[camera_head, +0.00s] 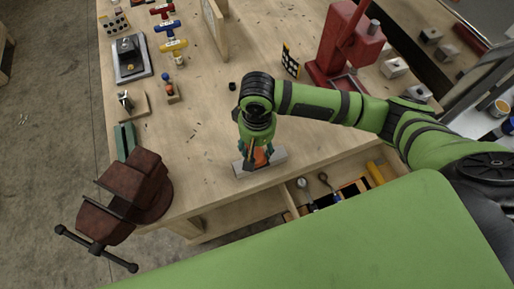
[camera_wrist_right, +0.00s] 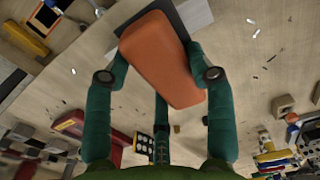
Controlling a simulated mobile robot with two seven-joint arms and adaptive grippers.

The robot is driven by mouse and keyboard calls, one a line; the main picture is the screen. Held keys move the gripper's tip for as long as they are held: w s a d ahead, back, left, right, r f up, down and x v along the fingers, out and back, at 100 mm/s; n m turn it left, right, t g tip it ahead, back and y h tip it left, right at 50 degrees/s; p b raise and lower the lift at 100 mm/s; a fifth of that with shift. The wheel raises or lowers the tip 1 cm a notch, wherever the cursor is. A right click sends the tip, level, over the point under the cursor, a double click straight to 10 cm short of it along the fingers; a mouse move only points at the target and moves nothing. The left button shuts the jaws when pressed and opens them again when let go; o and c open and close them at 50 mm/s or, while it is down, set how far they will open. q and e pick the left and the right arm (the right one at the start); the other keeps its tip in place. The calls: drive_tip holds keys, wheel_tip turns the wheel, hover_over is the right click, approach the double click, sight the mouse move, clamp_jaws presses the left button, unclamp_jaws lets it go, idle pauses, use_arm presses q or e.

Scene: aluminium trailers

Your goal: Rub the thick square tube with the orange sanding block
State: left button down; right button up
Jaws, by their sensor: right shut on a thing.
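The thick square tube (camera_head: 278,160) is a short grey bar lying near the front edge of the workbench. My right gripper (camera_head: 257,156) points down over its middle and is shut on the orange sanding block (camera_head: 260,157). In the right wrist view the orange sanding block (camera_wrist_right: 162,58) sits between the green fingers, and part of the grey tube (camera_wrist_right: 194,14) shows beyond it. The block is over or against the tube; I cannot tell whether they touch. The fingers and block hide part of the tube. My left gripper is not in view.
A dark red vise (camera_head: 130,195) stands at the bench's front left corner. A red press (camera_head: 345,50) stands at the back right. An open drawer (camera_head: 290,200) with tools is below the front edge. The bench top left of the tube is mostly clear.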

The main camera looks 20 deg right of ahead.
drive_tip(key=shift+r, duration=0.25)
drive_tip(key=shift+r, duration=1.45)
drive_tip(key=shift+f, duration=0.1)
